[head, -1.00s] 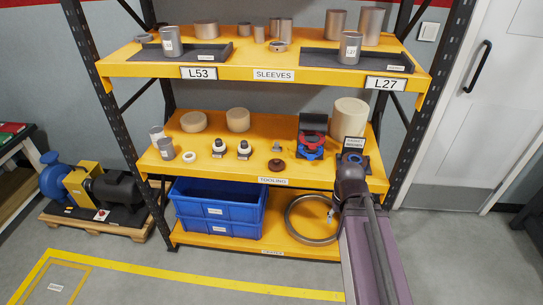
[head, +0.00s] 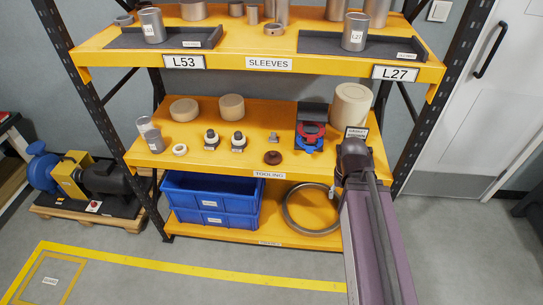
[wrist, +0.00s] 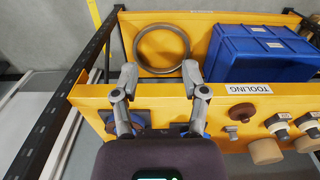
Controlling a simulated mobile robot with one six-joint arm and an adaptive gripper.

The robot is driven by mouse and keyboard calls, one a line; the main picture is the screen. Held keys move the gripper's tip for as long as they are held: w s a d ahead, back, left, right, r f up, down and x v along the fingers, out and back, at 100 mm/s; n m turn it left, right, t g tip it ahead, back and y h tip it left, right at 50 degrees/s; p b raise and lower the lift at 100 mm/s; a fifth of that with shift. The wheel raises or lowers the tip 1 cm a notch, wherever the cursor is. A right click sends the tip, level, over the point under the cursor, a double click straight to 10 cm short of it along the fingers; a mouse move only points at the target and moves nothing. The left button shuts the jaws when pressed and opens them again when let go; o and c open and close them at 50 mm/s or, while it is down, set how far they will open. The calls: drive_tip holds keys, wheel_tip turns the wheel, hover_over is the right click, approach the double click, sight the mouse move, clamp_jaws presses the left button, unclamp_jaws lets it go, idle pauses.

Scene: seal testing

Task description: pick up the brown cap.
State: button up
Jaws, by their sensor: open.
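The brown cap (head: 272,157) is a small dark reddish-brown round piece with a raised knob. It rests on the yellow middle shelf (head: 228,157) near its front edge, above the TOOLING label. In the wrist view the brown cap (wrist: 243,112) lies to the right of my gripper (wrist: 160,75), clear of it. My gripper's two fingers are spread apart with nothing between them. In the head view my arm covers the right front of the shelf and the fingers cannot be made out.
Black-and-white fittings (head: 238,141) stand left of the cap, a small grey metal part (head: 273,138) behind it. A red-and-blue fixture (head: 311,131) stands to its right. Blue crates (head: 212,198) and a metal ring (head: 311,207) are on the bottom shelf. The upper shelf (head: 270,53) overhangs.

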drive_tip(key=shift+o, duration=1.1)
wheel_tip(320, 180, up, 4)
drive_tip(key=n+p, duration=0.4)
drive_tip(key=n, duration=0.5)
hover_over(274, 153)
drive_tip(key=shift+a+r, duration=0.1)
drive_tip(key=shift+r, duration=0.05)
wheel_tip(274, 153, down, 8)
drive_tip(key=b, duration=0.8)
drive_tip(key=shift+f, duration=0.35)
